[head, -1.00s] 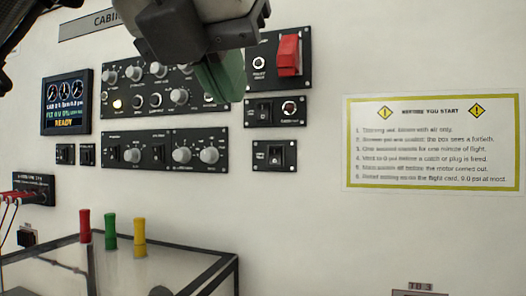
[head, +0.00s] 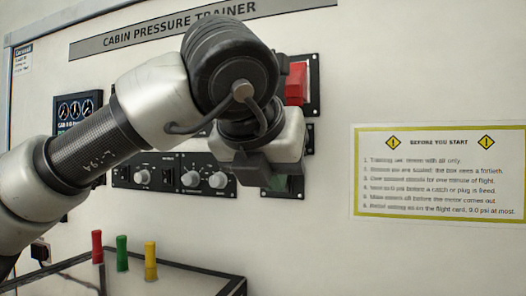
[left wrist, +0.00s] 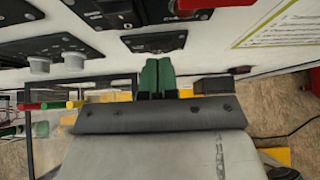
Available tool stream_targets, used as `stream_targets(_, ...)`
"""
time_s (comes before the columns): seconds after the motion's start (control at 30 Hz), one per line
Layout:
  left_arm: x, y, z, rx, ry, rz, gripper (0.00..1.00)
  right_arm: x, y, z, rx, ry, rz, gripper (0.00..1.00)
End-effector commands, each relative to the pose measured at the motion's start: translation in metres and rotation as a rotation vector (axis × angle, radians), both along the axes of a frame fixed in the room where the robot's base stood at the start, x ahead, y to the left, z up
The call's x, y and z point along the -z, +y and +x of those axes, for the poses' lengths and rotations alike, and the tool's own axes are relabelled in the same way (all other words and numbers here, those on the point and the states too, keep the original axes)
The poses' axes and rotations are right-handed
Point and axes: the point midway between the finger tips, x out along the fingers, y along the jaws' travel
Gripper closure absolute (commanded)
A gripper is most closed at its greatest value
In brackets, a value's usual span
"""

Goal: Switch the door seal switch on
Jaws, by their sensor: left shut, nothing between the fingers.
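A small black switch plate (head: 298,188) is on the wall, lowest in the right-hand column of panels; my left gripper hides much of it in the head view. The plate shows in the left wrist view (left wrist: 132,43), just beyond the fingertips. Its label is too small to read, so I cannot tell whether it is the door seal switch. My left gripper (left wrist: 157,66) has green fingers, shut together with nothing between them, pointing at the wall just below this plate. I cannot tell whether they touch it. My right gripper is not in view.
A red guarded switch (head: 296,84) is higher in the same column. A panel with several knobs (head: 180,165) lies to the left. A clear box (head: 200,283) with red, green and yellow pegs stands at lower left. A notice (head: 440,172) hangs at right.

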Motion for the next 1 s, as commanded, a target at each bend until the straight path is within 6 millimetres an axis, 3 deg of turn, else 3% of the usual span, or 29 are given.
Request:
stream_targets(0.43, 0.000, -0.003, 0.008, 0.000, 0.000, 0.000, 1.00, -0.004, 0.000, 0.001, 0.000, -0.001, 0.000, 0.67)
stream_targets(0.6, -0.001, -0.006, 0.016, 0.000, 0.002, -0.002, 1.00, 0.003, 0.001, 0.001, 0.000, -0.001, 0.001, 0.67)
stream_targets(1.0, -0.009, -0.005, 0.015, -0.001, -0.001, -0.001, 1.00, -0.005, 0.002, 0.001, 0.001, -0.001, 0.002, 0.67)
